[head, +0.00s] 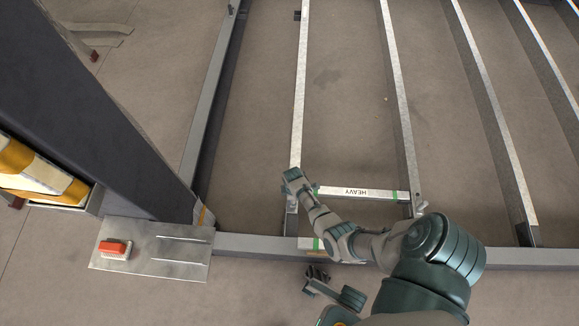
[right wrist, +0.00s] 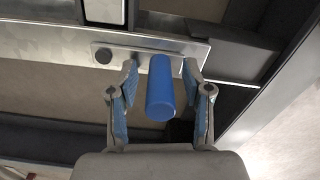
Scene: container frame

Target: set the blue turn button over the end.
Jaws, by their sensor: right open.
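The blue turn button (right wrist: 160,92) is a cylinder on a metal plate (right wrist: 196,47) in the right wrist view. My right gripper (right wrist: 163,88) is open, with one finger on each side of the button and a gap at both. In the head view my right gripper (head: 294,182) is over the left end of the bar marked HEAVY (head: 360,193); the button cannot be made out there. My left gripper (head: 318,274) seems to be the small dark part at the bottom centre; its fingers are too small to read.
Long metal rails (head: 400,100) run away across the frame, with open floor between them. A front beam (head: 250,245) crosses below. A dark post (head: 100,110) stands at the left, beside a metal plate (head: 180,262) with a red block (head: 113,247).

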